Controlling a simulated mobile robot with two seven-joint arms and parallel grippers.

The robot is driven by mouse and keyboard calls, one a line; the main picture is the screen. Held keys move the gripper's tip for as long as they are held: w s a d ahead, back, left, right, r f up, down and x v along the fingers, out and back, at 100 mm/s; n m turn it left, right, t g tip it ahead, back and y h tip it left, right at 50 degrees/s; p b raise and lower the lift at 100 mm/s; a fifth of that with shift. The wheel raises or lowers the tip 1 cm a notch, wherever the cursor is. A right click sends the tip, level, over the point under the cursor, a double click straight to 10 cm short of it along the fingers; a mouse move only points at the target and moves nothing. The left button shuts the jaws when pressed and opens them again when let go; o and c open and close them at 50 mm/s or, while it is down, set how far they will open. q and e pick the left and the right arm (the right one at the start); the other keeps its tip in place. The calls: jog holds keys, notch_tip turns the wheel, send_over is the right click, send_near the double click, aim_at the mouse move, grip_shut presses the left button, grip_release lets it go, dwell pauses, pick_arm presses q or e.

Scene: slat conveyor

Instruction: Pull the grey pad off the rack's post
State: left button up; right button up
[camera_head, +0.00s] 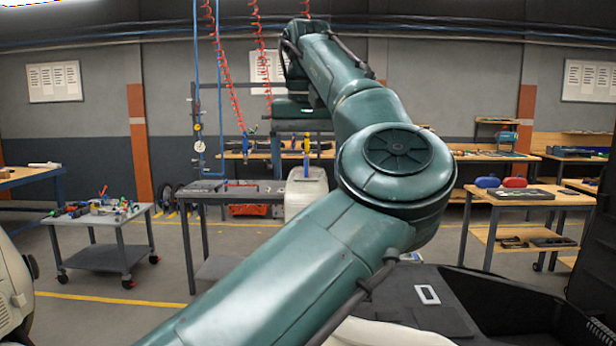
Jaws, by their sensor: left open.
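My left arm crosses the view from the bottom left to the top middle and bends down at the wrist. My left gripper (303,115) is small and far out, above the back of a dark bench; it is open, and its fingers are hard to make out. I cannot make out the grey pad or tell which post is the rack's; the arm covers much of the middle. I see nothing held in the gripper. My right gripper is not in view.
A dark bench (230,191) stands left of centre, beside a frame with blue tubes and a gauge (199,147). Red coiled hoses (228,75) hang near the wrist. A loaded cart (98,218) stands left, a wooden workbench (525,198) right. Floor between cart and bench is clear.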

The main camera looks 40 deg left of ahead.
pick_arm(q)
jog(key=shift+w+a+f, duration=0.1)
jog(key=shift+f, duration=1.1)
jog(key=shift+c, duration=0.2)
jog(key=c, duration=1.2)
jog(key=o, duration=0.6)
jog(key=shift+c, duration=0.2)
jog(key=c, duration=0.4)
jog(key=shift+r, duration=0.3)
jog(key=shift+a+r, duration=0.1)
jog(key=shift+r, duration=0.8)
